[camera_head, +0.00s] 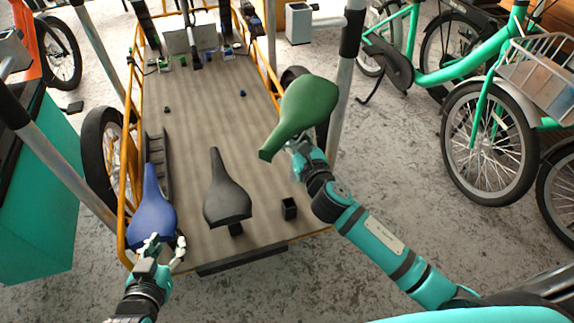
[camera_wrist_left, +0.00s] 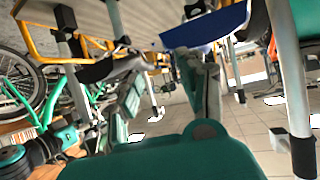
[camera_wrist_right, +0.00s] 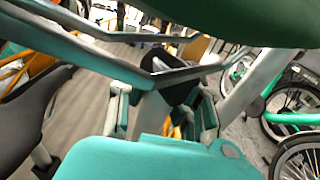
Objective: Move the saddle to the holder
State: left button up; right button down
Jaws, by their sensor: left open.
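A green saddle (camera_head: 305,108) is held up at the right of the cargo bed, tilted. My right gripper (camera_head: 302,150) is shut on its underside; the right wrist view shows the green saddle (camera_wrist_right: 225,18) overhead, with its metal rails at the fingers. A small black block (camera_head: 289,209), seemingly an empty holder, stands at the bed's near right. A black saddle (camera_head: 226,196) sits on a similar block in the middle. A blue saddle (camera_head: 152,213) is at the near left. My left gripper (camera_head: 166,245) is open at its near edge; the blue saddle (camera_wrist_left: 205,28) also tops the left wrist view.
The cargo bed (camera_head: 200,125) has a yellow frame and small parts at its far end. A dark rack piece (camera_head: 158,165) lies along the left side. Metal posts rise on both sides. Green bikes (camera_head: 490,130) stand at the right. The bed's middle is mostly clear.

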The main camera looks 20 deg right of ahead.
pick_arm(q)
jog(key=s+d+r+t+h+b, duration=0.1)
jog(key=r+t+h+b, duration=0.1)
jog(key=r+t, duration=0.5)
jog(key=s+d+r+t+h+b, duration=0.1)
jog(key=r+t+b, duration=0.4)
jog(key=r, duration=1)
jog(key=shift+s+t+h, duration=0.8)
jog(key=shift+t+h, duration=0.1)
pick_arm(e)
notch_tip(320, 180, down, 12)
jog(key=w+a, duration=0.1)
jog(key=w, duration=0.1)
jog(key=shift+y, duration=0.4)
pick_arm(q)
jog(key=shift+w+f+g+y, duration=0.3)
jog(key=shift+w+f, duration=0.2)
jog(key=shift+w+f, duration=0.1)
jog(key=shift+f, duration=0.2)
jog(key=shift+w+g, duration=0.2)
jog(key=shift+g, duration=0.1)
